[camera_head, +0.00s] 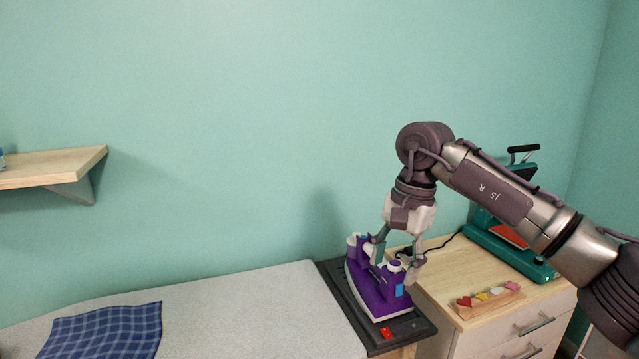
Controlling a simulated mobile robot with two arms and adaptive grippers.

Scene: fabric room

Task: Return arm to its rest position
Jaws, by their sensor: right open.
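My right gripper (394,271) is at the end of my arm coming in from the right. It points down, and its fingers are spread at a purple iron (381,298). The fingers are around the upper part of the iron; I cannot tell whether they touch it. The iron rests on a dark stand (346,309) at the right end of the ironing surface. My left gripper is not in view.
The pale ironing surface (240,310) holds a blue checked cloth (105,332) at left. A wooden cabinet (530,310) at right bears a small tray (487,306) of colored shapes and a teal press (503,240). A shelf (50,167) juts from the left wall.

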